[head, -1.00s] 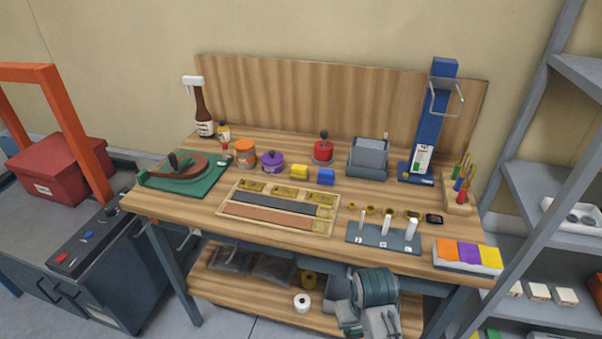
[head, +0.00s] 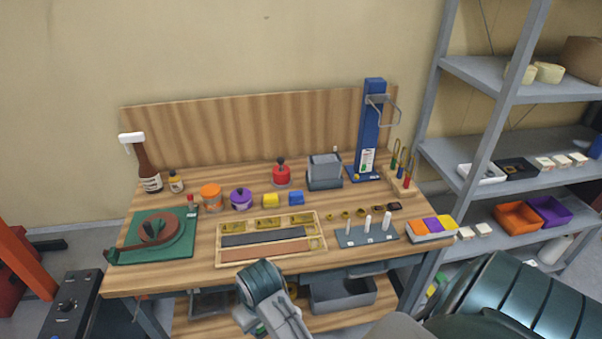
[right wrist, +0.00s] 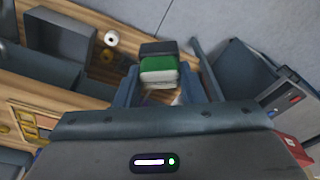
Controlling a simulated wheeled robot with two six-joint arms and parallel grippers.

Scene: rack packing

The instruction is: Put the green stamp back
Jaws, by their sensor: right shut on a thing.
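The green stamp (right wrist: 158,67), a small block with dark, green and pale layers, is between the two fingers of my right gripper (right wrist: 160,85) in the right wrist view. The gripper is shut on it. My left gripper is not in view.
A grey shelf rack (head: 480,160) stands right.

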